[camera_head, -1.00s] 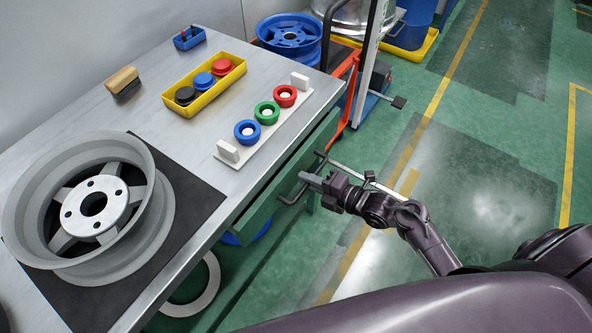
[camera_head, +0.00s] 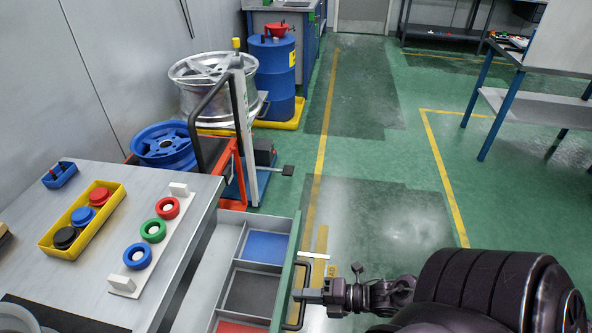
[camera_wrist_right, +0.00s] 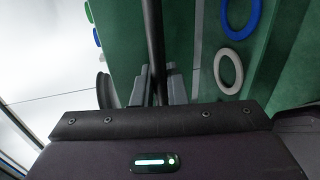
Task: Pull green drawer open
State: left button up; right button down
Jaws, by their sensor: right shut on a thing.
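The green drawer (camera_head: 283,285) stands pulled out from under the workbench in the head view. Its inside shows grey walls and compartments with blue, dark grey and red floors. A dark bar handle (camera_head: 304,268) is on its green front. My right gripper (camera_head: 303,294) is shut on this handle, from the right side. In the right wrist view the fingers (camera_wrist_right: 158,88) close around the dark handle bar (camera_wrist_right: 154,35), and a green surface lies beyond it. My left gripper is not in view.
The workbench (camera_head: 200,195) carries a yellow tray (camera_head: 112,205) of coloured parts and a white strip (camera_head: 125,284) with red, green and blue rings. A red trolley (camera_head: 232,203) with a blue wheel (camera_head: 163,145) stands behind the drawer. Green floor to the right is open.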

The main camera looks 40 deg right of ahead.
jog(key=shift+d, duration=0.1)
jog(key=c, duration=1.6)
grip_release()
jog(key=shift+o, duration=0.2)
jog(key=v, duration=0.7)
jog(key=shift+s+d, duration=0.2)
jog(key=shift+s, duration=0.1)
